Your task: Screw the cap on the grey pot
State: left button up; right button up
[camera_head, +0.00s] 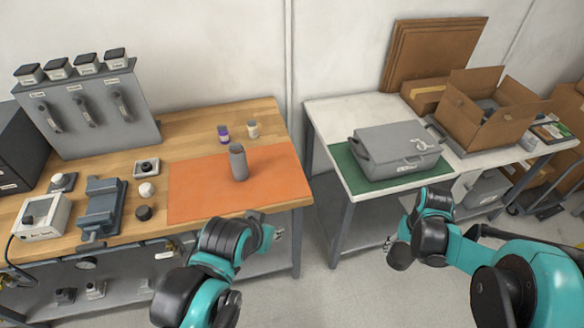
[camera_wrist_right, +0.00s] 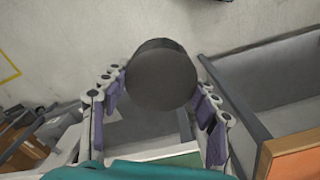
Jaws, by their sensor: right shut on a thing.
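The grey pot (camera_head: 239,163) stands upright on the orange mat (camera_head: 195,190) on the wooden bench, with a narrower neck at its top. My right gripper (camera_head: 405,243) is over the floor in front of the white table, well to the right of the pot. It is shut on a dark grey round cap (camera_wrist_right: 162,75), which sits between the purple-padded fingers in the right wrist view. The cap also shows below the gripper in the head view (camera_head: 400,258). My left gripper (camera_head: 266,224) is near the bench's front edge; its fingers are mostly hidden by its own wrist.
A purple jar (camera_head: 223,133) and a white jar (camera_head: 253,130) stand behind the pot. A vise (camera_head: 101,205) and small round parts are left of the mat. A grey case (camera_head: 395,150) lies on the white table's green mat. A floor gap separates the tables.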

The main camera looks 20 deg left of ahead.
pick_arm(q)
jog(key=shift+w, duration=0.1)
jog(key=o, duration=0.9)
jog(key=shift+w+a, duration=0.1)
jog(key=shift+w, duration=0.15)
pick_arm(e)
jog(key=s+n, duration=0.1)
jog(key=n, duration=0.1)
jog(key=s+d+r+n, duration=0.1)
jog(key=shift+d+r+n, duration=0.2)
jog(key=shift+d+n, duration=0.1)
jog(key=shift+n, duration=0.1)
pick_arm(q)
jog(key=w+a+t, duration=0.3)
jog(key=w+a, duration=0.3)
jog(key=w, duration=0.5)
jog(key=w+a+f+n+t+y, duration=0.1)
jog(key=w+a, duration=0.1)
jog(key=a, duration=0.5)
jog(key=w+a+f+t+y, duration=0.1)
jog(key=w+a+f+t, duration=0.1)
jog(key=a, duration=0.4)
jog(key=shift+w+a+n, duration=0.4)
jog(key=shift+w, duration=0.2)
pick_arm(e)
jog(key=s+d+r+n, duration=0.3)
jog(key=s+n, duration=0.3)
jog(key=n, duration=0.5)
jog(key=shift+d, duration=0.15)
